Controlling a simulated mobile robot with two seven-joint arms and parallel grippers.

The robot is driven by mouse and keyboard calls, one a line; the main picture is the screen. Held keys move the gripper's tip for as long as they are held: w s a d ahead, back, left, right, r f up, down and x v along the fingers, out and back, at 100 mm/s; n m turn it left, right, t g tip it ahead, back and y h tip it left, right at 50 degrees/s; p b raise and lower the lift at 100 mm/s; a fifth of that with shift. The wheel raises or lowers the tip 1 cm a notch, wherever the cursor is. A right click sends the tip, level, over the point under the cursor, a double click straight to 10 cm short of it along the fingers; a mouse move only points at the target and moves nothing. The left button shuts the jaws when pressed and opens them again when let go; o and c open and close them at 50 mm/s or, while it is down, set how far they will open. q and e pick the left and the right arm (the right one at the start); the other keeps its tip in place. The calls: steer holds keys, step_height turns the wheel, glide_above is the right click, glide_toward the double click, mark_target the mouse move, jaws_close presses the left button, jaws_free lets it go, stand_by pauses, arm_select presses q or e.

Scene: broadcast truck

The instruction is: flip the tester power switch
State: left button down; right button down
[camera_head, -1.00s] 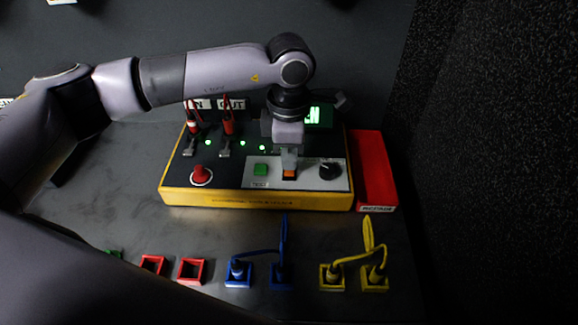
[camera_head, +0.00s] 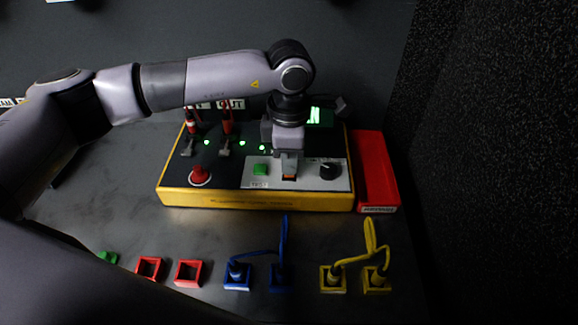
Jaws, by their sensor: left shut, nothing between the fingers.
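The yellow tester box (camera_head: 255,200) with a dark top stands on the grey bench. On its light front panel are a green button (camera_head: 261,169), an orange-lit switch (camera_head: 289,177) and a black knob (camera_head: 328,170). My left gripper (camera_head: 289,172) points down, shut and empty, with its tips at the orange switch. The tips hide most of the switch, so I cannot tell its position or whether they touch it. Several green lights glow on the box, and a green display (camera_head: 318,116) is lit, partly hidden by my gripper. My right gripper is not in view.
A red tray (camera_head: 375,165) stands against the box's right side. In front lie red holders (camera_head: 188,273), blue plugs (camera_head: 238,278) and yellow plugs (camera_head: 333,278). A dark wall is at right.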

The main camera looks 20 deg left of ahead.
arm_select(q)
steer(key=shift+f, duration=0.15)
steer(key=shift+r+p, duration=1.7)
steer(key=shift+r, duration=1.85)
